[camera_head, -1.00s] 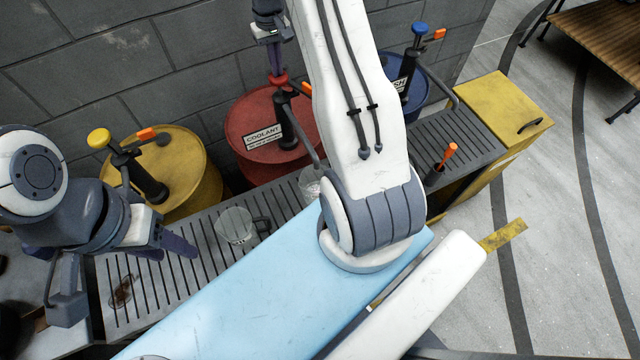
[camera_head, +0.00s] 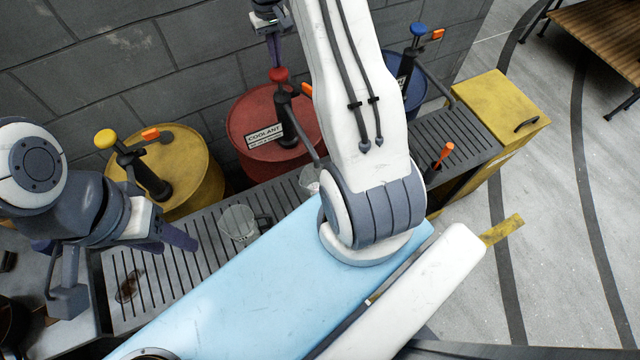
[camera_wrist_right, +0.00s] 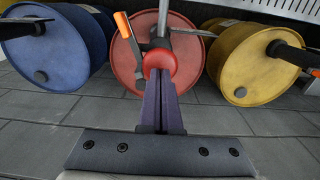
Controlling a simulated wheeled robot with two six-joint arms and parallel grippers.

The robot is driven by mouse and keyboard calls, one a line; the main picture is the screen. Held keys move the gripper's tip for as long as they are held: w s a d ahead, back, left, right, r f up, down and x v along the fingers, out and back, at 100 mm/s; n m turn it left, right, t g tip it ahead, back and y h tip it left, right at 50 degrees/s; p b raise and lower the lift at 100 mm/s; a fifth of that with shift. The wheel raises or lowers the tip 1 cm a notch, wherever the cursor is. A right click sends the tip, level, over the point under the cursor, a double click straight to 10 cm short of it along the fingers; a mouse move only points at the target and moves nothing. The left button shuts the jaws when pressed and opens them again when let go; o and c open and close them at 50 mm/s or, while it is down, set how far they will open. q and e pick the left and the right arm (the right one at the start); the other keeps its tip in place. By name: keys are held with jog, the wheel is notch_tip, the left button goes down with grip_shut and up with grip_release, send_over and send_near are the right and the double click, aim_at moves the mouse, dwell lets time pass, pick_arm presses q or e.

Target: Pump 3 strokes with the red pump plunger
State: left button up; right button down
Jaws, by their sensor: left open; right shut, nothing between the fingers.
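The red pump plunger (camera_head: 278,75) tops the black pump on the red coolant drum (camera_head: 245,118). My right gripper (camera_head: 275,56) is shut and empty, pointing down at the plunger's red knob from above. In the right wrist view the closed fingertips (camera_wrist_right: 161,82) meet the red knob (camera_wrist_right: 160,62) in the picture; whether they press on it is hard to tell. An orange-tipped lever (camera_wrist_right: 127,30) sits beside the knob. My left gripper (camera_head: 172,240) is open and empty over the slatted tray, at the left.
A yellow drum (camera_head: 200,165) and a blue drum (camera_head: 416,88) with similar pumps flank the red one. Clear jugs (camera_head: 238,222) stand on the slatted tray (camera_head: 205,262). A brick wall (camera_head: 140,60) rises close behind the drums. A yellow cabinet (camera_head: 500,100) stands at right.

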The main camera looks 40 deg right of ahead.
aim_at(278, 71)
jog(key=shift+f, duration=0.15)
jog(key=shift+f+b, duration=1.85)
jog(key=shift+f, duration=1.35)
jog(key=shift+s+f, duration=0.1)
jog(key=shift+f, duration=0.15)
jog(key=shift+r+p, duration=2.65)
jog(key=shift+r, duration=1)
jog(key=shift+f, duration=0.2)
